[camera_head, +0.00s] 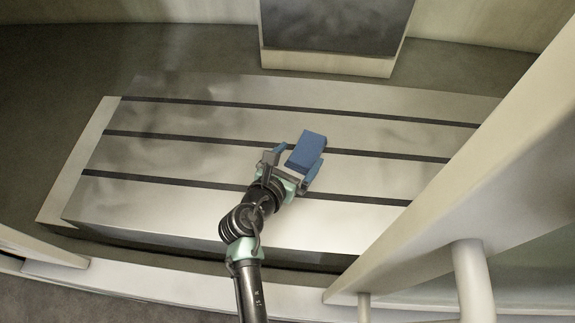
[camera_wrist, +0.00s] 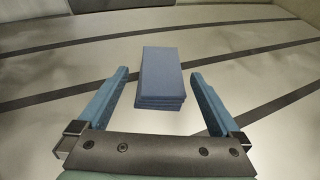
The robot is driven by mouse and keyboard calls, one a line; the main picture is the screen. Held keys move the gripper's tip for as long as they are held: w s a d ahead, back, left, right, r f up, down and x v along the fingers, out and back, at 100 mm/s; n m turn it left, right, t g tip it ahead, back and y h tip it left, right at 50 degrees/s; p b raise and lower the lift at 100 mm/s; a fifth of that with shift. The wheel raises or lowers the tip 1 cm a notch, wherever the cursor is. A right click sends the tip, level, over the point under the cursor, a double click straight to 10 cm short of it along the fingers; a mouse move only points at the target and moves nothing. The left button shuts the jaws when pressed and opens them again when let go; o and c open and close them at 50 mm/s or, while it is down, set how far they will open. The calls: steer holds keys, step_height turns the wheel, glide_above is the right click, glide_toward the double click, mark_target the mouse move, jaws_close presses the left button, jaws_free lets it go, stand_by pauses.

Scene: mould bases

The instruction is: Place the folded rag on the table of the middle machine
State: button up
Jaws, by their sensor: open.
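The folded rag (camera_head: 308,150) is a blue, layered block. It rests on the machine table (camera_head: 380,180), a pale metal slab with dark slots, near its middle. In the wrist view the rag (camera_wrist: 160,75) lies ahead of and between the fingers, with clear gaps on both sides. My gripper (camera_head: 299,165) is open, with its blue fingers to either side of the rag's near end in the head view. In the wrist view my gripper (camera_wrist: 160,85) touches the rag with neither finger. The rag's underside is hidden.
A pale frame beam (camera_head: 490,170) crosses the right side, with a pale post (camera_head: 473,280) below it. A grey block with a pale base (camera_head: 325,62) stands behind the table. The table surface around the rag is bare.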

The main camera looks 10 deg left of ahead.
steer(key=v, duration=0.6)
steer(key=w+d+r+m+t+y, duration=0.1)
steer(key=w+r+m+t, duration=0.25)
steer(key=r+m, duration=0.85)
steer(key=w+r+m+t+y, duration=0.1)
steer(key=w+r+m+t, duration=0.3)
steer(key=r, duration=1.5)
steer(key=s+d+r+m+t+y, duration=0.1)
steer(key=s+r+m+t, duration=0.1)
steer(key=s+r+m, duration=0.3)
steer(key=s+d+r+m+t+y, duration=0.1)
steer(key=s+r+m+t, duration=0.2)
steer(key=r, duration=1.1)
steer(key=s+d+r+m+t+y, duration=0.1)
steer(key=s+r+m+t, duration=0.1)
steer(key=s+r+m, duration=0.5)
step_height(320, 180, up, 2)
steer(key=shift+s+r+m, duration=0.2)
steer(key=shift+s+m, duration=0.1)
steer(key=shift+t, duration=0.25)
steer(key=shift+c, duration=0.3)
